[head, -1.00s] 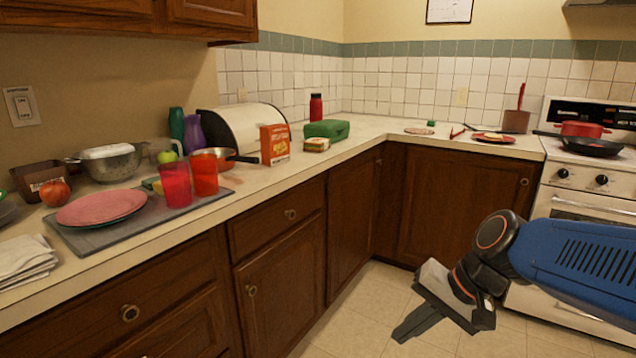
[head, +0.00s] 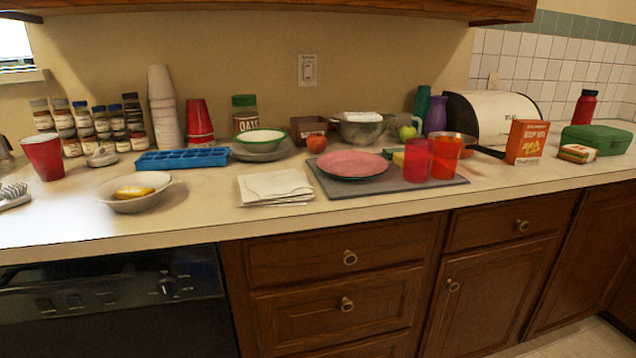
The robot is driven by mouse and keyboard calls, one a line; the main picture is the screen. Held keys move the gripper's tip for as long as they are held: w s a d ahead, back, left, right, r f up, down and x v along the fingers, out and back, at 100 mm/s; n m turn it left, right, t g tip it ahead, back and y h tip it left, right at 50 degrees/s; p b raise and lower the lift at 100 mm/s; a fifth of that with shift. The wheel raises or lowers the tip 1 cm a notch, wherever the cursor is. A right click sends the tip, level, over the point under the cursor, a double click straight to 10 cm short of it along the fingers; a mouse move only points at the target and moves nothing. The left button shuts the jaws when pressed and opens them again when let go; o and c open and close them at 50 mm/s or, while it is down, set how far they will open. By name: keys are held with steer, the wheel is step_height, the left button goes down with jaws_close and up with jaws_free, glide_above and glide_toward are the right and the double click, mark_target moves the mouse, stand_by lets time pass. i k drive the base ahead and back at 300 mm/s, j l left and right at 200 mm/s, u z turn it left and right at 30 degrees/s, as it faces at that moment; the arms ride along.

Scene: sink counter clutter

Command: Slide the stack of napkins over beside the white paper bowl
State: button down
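A stack of white napkins (head: 275,188) lies flat near the counter's front edge, just left of a grey mat. The white bowl (head: 134,196) stands to its left, also near the front edge, with a yellow item in it. A stretch of bare counter separates the bowl from the napkins. I cannot tell from here whether the bowl is paper. My gripper is not in view now.
The grey mat (head: 408,188) holds a pink plate (head: 352,163) and red cups (head: 446,158). Behind the gap lie a blue ice tray (head: 182,159) and a green-rimmed bowl (head: 261,140). A red cup (head: 44,157) and a brush (head: 14,196) are farther left.

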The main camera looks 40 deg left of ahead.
mark_target(292, 187)
steer(key=u, duration=1.85)
